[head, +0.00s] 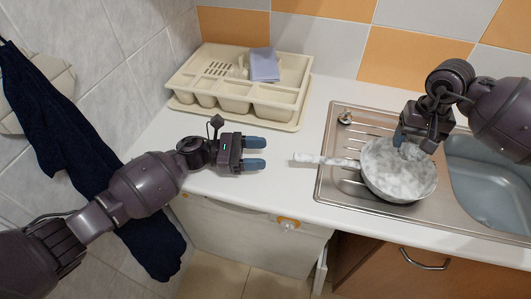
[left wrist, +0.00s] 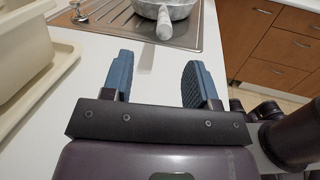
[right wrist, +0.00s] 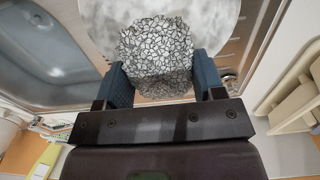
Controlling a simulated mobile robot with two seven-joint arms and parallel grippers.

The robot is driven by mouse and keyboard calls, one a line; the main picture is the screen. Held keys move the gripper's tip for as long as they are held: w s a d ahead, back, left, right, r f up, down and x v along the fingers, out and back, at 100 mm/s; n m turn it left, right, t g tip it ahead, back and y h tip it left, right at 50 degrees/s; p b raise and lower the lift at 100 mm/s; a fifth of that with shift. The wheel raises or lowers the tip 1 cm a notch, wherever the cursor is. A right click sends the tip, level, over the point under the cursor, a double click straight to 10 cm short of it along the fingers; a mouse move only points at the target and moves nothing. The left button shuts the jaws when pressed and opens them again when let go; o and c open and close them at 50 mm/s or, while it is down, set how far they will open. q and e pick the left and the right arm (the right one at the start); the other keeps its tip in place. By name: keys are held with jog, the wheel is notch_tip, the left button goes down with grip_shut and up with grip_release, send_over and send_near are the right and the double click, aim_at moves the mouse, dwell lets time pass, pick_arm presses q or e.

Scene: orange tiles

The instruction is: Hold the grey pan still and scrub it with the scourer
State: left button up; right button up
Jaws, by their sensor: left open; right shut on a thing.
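The grey pan (head: 398,178) sits on the ribbed drainboard of the sink, its handle (head: 325,160) pointing left over the counter. In the left wrist view the pan (left wrist: 178,9) shows at the top, handle (left wrist: 164,24) towards me. My left gripper (head: 255,153) is open and empty over the counter, a short gap left of the handle's end. My right gripper (head: 404,138) is at the pan's far rim, shut on the scourer (right wrist: 156,55), a grey mesh-patterned pad. The scourer is over the pan (right wrist: 105,22); I cannot tell whether it touches.
A cream dish rack (head: 240,88) holding a bluish cloth (head: 264,65) stands behind my left gripper. The sink basin (head: 490,185) is right of the pan. A dark towel (head: 62,130) hangs at the left. White counter between rack and drainboard is clear.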

pick_arm(q)
jog(key=shift+d+f+m+g, duration=0.1)
jog(key=shift+f+m+g, duration=0.05)
jog(key=shift+m+g, duration=0.45)
jog(key=shift+s+d, duration=0.1)
jog(key=shift+d, duration=0.15)
send_near(327, 159)
jog(key=d, duration=0.5)
jog(key=shift+s, duration=0.2)
jog(key=shift+c, duration=0.3)
grip_shut()
dwell(1.2)
